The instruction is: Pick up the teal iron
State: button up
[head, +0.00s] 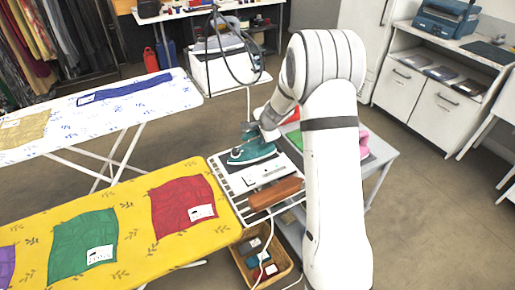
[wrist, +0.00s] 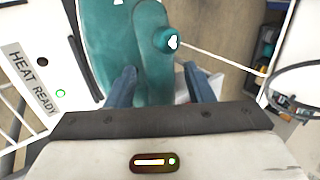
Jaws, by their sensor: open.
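The teal iron (head: 255,152) sits on a white stand with a wire rack beside the yellow ironing board in the head view. In the wrist view its teal body (wrist: 105,45) fills the upper left, with its handle running down between my fingers and a round teal knob to the right. My gripper (head: 262,132) is over the iron, its tips partly hidden by the arm in the head view. In the wrist view my gripper (wrist: 162,78) is open, with one blue finger on each side of the handle. I cannot tell whether either finger touches it.
A "HEAT READY" label (wrist: 33,78) with a green light is left of the iron. A brown block (head: 276,193) lies on the stand in front, and a pink object (head: 364,145) is behind my arm. A basket (head: 262,262) is below. Yellow ironing board (head: 140,195) lies left.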

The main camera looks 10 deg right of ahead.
jog(key=shift+w+f, duration=0.1)
jog(key=shift+f, duration=0.05)
jog(key=shift+c, duration=0.6)
grip_shut()
